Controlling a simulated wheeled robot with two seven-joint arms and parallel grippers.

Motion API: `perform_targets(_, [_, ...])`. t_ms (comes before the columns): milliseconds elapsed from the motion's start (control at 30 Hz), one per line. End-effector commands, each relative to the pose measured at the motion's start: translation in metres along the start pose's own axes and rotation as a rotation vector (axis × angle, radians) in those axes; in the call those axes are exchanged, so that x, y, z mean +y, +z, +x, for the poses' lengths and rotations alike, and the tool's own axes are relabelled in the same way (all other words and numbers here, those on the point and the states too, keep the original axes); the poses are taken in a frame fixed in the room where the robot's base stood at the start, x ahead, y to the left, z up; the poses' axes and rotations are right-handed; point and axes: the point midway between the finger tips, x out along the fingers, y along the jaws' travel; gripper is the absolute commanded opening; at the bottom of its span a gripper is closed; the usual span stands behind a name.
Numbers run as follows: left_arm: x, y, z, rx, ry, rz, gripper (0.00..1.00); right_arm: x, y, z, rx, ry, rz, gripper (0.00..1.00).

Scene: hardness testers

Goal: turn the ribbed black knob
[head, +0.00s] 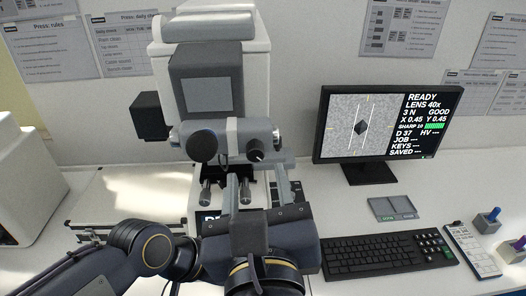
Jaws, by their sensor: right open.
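The hardness tester (207,83) stands left of centre with a grey cylindrical head across its front. A small black knob (255,149) that looks ribbed sits at the right end of this head. A larger, smoother black round part (203,146) is at its left. My right gripper (257,182) is open, its two pale fingers pointing up toward the tester, below the small knob in the picture. Nothing shows between the fingertips, and I see no contact with the knob. The gripper body hides part of the tester's lower front. My left gripper is not seen.
A monitor (386,125) reading READY stands at the right. A keyboard (385,255), a grey pad (392,208) and a white key panel (472,250) lie before it. Small joystick blocks (487,220) are at the far right. A white machine (28,190) is at left.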

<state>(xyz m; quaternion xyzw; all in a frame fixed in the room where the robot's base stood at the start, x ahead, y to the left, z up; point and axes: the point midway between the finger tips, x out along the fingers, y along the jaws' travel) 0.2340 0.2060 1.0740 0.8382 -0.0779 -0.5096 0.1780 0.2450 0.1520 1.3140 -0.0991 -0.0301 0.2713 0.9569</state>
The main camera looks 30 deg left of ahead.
Motion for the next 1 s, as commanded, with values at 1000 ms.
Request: perform_targets(1000, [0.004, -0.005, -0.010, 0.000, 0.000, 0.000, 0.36, -0.002, -0.001, 0.062, 0.004, -0.002, 0.006, 0.10])
